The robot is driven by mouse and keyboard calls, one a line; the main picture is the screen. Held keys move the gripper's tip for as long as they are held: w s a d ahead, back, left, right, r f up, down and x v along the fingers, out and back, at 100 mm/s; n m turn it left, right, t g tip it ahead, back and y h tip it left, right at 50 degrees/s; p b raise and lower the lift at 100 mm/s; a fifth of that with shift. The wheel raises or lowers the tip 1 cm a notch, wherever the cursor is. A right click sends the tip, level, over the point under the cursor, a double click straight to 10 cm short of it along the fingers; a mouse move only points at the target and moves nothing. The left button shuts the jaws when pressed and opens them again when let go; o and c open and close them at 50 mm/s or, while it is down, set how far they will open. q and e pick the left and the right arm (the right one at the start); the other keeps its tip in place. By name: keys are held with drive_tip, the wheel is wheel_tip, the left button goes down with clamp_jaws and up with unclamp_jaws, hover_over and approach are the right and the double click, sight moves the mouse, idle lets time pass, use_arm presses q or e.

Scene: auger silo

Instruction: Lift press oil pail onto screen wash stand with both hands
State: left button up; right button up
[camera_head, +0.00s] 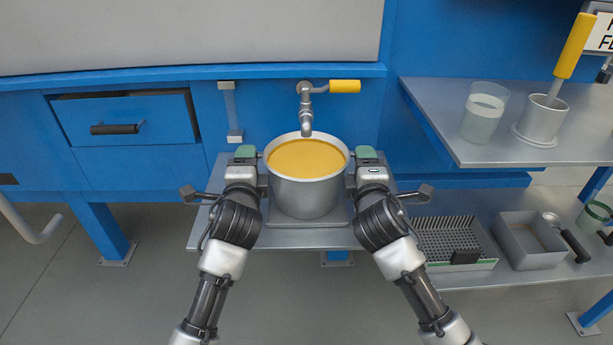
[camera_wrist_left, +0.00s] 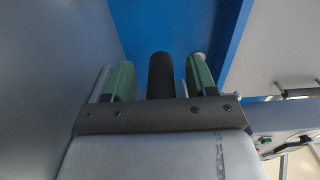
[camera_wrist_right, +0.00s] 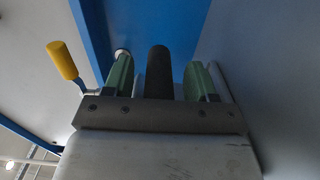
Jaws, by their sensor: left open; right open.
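The press oil pail (camera_head: 307,196) is a grey metal pot of yellow oil, upright on a grey plate below a tap. My left gripper (camera_head: 246,153) is at the pail's left side and my right gripper (camera_head: 367,154) is at its right side. In the left wrist view a black handle (camera_wrist_left: 161,76) lies between the open green fingers. In the right wrist view another black handle (camera_wrist_right: 157,72) lies between the open green fingers. Neither handle looks pinched. No label names the screen wash stand; the grey raised shelf (camera_head: 440,105) at right may be it.
A tap (camera_head: 306,110) with a yellow lever (camera_head: 345,86) hangs just above the pail's back rim. The raised shelf holds a clear beaker (camera_head: 482,118) and a metal cup (camera_head: 541,122). Lower right are a perforated tray (camera_head: 440,235) and a grey bin (camera_head: 525,250).

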use_arm(q)
clamp_jaws()
use_arm(e)
clamp_jaws()
use_arm(q)
drive_tip(key=shift+f, duration=0.1)
use_arm(e)
drive_tip(key=shift+f, duration=0.1)
idle(0.9)
use_arm(q)
drive_tip(key=shift+r, duration=0.25)
use_arm(e)
drive_tip(key=shift+r, duration=0.25)
